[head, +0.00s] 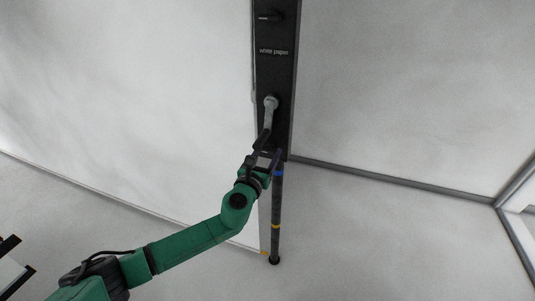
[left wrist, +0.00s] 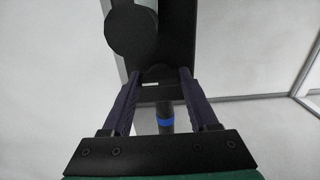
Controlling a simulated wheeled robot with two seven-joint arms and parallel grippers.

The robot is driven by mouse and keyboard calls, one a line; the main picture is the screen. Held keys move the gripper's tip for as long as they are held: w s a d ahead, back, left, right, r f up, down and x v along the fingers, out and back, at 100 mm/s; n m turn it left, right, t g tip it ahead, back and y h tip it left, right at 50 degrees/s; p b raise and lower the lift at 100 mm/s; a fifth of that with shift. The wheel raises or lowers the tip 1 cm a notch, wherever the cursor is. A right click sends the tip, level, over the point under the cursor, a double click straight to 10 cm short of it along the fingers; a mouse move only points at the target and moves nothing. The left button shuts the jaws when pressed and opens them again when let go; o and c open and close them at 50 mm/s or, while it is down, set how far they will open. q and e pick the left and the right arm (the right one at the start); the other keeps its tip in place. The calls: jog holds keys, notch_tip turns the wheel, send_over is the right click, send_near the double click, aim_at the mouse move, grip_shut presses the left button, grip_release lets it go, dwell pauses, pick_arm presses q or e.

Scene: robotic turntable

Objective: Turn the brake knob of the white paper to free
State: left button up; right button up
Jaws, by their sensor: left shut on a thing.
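The black panel (head: 281,72) labelled "white paper" runs down beside a large white sheet (head: 130,90). My left gripper (head: 264,153) is at the panel's lower end, below a grey crank (head: 270,103). It is shut on a small dark knob, which looks like the brake knob and is mostly hidden in the head view. In the left wrist view, the dark knob (left wrist: 157,74) shows between the fingertips of my left gripper (left wrist: 160,76). Its turned position cannot be read. My right gripper is not in view.
The crank's dark round handle (left wrist: 132,33) is close above the fingertips. A dark pole (head: 276,210) with blue and yellow bands hangs just right of my gripper. A second dark knob or lever (head: 268,17) is higher on the panel. The floor at right is clear.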

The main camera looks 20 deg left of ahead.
pick_arm(q)
jog(key=shift+n, duration=0.3)
jog(key=n+b, duration=0.1)
jog(key=n, duration=0.2)
jog(key=shift+f, duration=0.1)
jog(key=n+b, duration=0.1)
jog(key=n, duration=0.4)
jog(key=shift+b, duration=0.3)
jog(key=n, duration=0.4)
jog(key=shift+b, duration=0.4)
jog(key=n, duration=0.5)
jog(key=o, duration=1.4)
